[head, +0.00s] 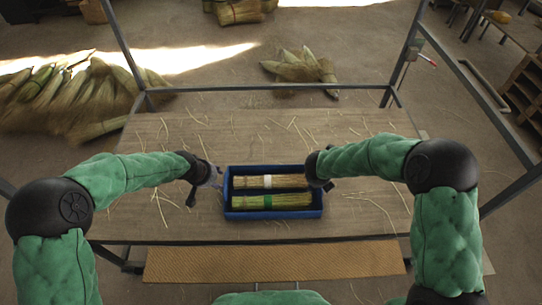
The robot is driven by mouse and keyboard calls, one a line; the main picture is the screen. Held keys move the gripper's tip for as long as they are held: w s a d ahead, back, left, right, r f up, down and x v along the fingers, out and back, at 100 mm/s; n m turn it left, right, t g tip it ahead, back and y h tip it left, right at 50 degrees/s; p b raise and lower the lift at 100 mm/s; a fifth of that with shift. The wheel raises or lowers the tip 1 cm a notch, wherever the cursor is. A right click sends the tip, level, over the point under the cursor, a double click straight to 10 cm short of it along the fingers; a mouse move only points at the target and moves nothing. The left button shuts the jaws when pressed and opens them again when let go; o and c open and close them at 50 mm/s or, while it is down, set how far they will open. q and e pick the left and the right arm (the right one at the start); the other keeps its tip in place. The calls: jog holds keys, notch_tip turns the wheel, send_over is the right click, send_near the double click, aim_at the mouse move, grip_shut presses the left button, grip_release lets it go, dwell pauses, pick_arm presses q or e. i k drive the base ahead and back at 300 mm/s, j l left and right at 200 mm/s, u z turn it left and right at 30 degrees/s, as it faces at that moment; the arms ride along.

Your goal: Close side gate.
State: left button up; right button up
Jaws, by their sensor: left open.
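A side gate cannot be made out for certain; grey metal frame bars (480,92) stand at the right of the table. My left gripper (206,184) is open and empty just left of the blue tray (273,214), over the table. My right gripper (320,180) is at the tray's right edge. Its fingers are mostly hidden by its dark wrist, so its opening does not show.
The wooden table (370,215) has loose straw stalks scattered on it. Straw heaps (70,95) lie on the floor at the left, and a smaller pile (300,70) lies behind the table. A wooden rack (525,90) stands at the far right. Upright frame posts rise at the table's back corners.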

aim_at(296, 263)
jog(key=k+j, duration=0.65)
jog(key=k, duration=0.25)
